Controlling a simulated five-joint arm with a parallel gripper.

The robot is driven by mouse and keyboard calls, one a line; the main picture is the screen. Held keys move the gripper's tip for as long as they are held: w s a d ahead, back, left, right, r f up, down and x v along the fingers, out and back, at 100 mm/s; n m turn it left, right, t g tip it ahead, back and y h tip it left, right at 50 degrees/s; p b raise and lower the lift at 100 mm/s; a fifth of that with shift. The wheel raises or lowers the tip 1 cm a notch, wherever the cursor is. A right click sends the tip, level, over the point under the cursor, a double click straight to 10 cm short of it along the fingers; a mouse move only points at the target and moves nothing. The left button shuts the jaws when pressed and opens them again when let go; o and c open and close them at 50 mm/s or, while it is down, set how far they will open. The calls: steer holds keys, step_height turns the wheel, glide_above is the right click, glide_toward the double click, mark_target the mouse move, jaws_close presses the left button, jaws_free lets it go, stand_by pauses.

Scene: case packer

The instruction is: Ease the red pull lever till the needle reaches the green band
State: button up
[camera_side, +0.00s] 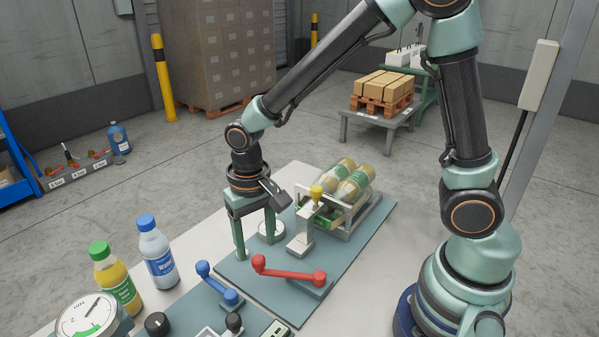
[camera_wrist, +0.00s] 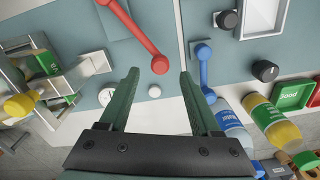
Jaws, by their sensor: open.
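The red pull lever (camera_side: 290,272) sits on the blue-grey panel, its arm lying low and its round knob toward the left. It also shows in the wrist view (camera_wrist: 137,32), its knob near the gap between my fingertips. My gripper (camera_side: 255,248) is open and empty, pointing down just behind the knob; it shows in the wrist view too (camera_wrist: 159,74). I cannot tell whether the knob is between the fingers. The round gauge (camera_side: 84,318) is at the lower left, partly cut off. Its dark needle points to the upper right, away from the green band at the bottom.
A blue lever (camera_side: 217,283) stands left of the red one. A green-capped bottle (camera_side: 116,283) and blue-capped bottle (camera_side: 157,255) stand at left. A black knob (camera_side: 157,324) is near the front.

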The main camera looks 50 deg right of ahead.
mark_target(258, 258)
step_height(258, 258, up, 8)
steer(key=shift+r, duration=0.15)
stand_by(1.1)
step_height(258, 258, down, 12)
steer(key=m, duration=1.8)
jaws_close()
stand_by(1.0)
